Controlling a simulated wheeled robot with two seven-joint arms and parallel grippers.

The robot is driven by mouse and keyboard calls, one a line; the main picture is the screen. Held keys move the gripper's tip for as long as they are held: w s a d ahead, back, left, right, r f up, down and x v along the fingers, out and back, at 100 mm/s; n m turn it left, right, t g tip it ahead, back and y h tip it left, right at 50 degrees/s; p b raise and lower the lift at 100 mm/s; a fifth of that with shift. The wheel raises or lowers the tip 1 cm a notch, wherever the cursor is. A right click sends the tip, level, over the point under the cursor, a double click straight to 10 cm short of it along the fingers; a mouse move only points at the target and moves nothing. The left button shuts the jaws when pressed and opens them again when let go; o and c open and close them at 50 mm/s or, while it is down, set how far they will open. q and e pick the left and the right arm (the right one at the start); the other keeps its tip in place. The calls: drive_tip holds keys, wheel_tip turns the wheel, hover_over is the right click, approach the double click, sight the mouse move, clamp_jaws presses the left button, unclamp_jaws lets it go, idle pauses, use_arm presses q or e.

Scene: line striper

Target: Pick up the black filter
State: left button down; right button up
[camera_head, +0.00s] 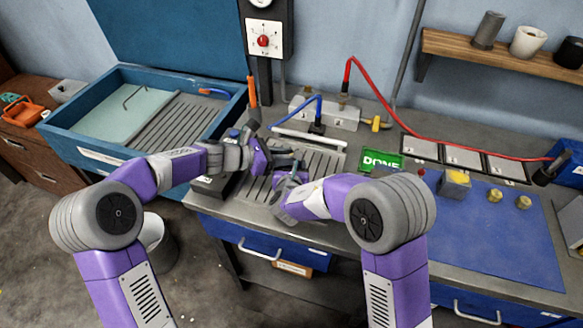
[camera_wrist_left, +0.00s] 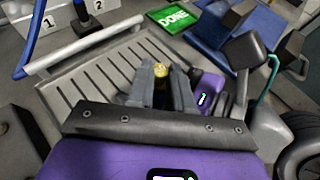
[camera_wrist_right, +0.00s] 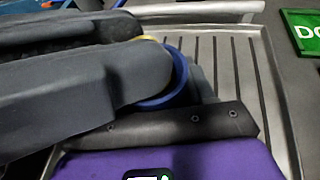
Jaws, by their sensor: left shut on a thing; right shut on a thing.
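My left gripper (camera_head: 272,160) is over the ribbed grey tray (camera_head: 322,160). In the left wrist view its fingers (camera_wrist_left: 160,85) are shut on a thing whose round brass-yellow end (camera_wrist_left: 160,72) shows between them. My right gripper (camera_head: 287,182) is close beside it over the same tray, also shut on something. In the right wrist view large dark grey parts cover most of its fingers. A blue ring (camera_wrist_right: 170,80) with a yellow edge shows there. I cannot make out the black filter with certainty; the grippers hide much of what is between them.
A green DONE sign (camera_head: 382,162) lies right of the tray. Behind stands a grey block (camera_head: 335,113) with blue and red hoses. A blue mat (camera_head: 500,235) at right bears brass fittings (camera_head: 495,196) and a small box (camera_head: 455,184). A blue sink (camera_head: 130,120) is at left.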

use_arm(q)
wheel_tip(320, 180, up, 18)
idle(0.5)
use_arm(e)
drive_tip(key=o, duration=1.4)
